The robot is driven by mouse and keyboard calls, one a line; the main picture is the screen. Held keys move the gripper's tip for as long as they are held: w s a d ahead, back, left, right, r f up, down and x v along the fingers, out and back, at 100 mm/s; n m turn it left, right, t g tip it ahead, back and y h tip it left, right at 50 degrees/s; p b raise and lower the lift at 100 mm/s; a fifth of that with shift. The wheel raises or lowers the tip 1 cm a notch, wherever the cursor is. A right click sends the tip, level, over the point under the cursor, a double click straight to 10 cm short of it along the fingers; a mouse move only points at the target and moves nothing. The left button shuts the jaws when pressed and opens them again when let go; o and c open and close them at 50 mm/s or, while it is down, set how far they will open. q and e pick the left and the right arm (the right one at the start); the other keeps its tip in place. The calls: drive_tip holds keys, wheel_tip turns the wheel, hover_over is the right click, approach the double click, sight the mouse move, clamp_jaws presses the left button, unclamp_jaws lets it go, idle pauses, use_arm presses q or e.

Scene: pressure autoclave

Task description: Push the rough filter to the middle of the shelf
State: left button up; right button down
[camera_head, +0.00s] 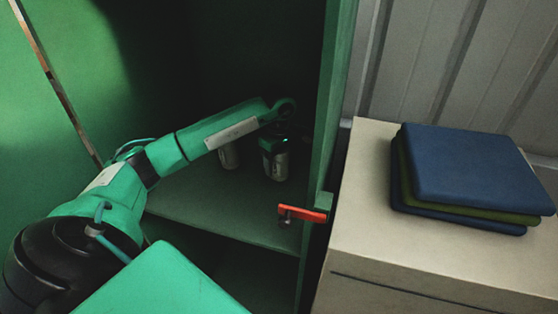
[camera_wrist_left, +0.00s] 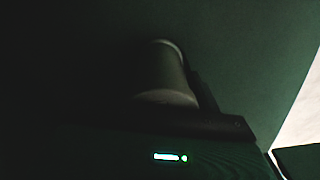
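Two small grey cylinders stand on the green shelf (camera_head: 215,207) inside the cabinet. One cylinder (camera_head: 277,166) has a dark green top and stands to the right; the other (camera_head: 229,156) is partly covered by my left arm. I cannot tell which is the rough filter. My left arm reaches across the cabinet, its wrist end above the right cylinder. My left gripper (camera_head: 288,133) is lost in shadow. In the left wrist view a pale cylinder (camera_wrist_left: 165,76) is close to dark gripper parts; contact and finger opening cannot be made out. My right gripper is out of view.
The green cabinet door edge (camera_head: 334,105) with a red handle (camera_head: 302,214) stands right of the shelf opening. Beyond it, a beige cabinet (camera_head: 365,205) carries folded blue and green cloths (camera_head: 475,170). The shelf's front part is clear.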

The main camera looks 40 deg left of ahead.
use_arm(q)
drive_tip(key=shift+o, duration=0.7)
drive_tip(key=shift+r, duration=0.2)
wheel_tip(320, 180, up, 12)
drive_tip(key=b, duration=0.3)
drive_tip(key=shift+r, duration=0.75)
drive_tip(key=shift+f, duration=0.15)
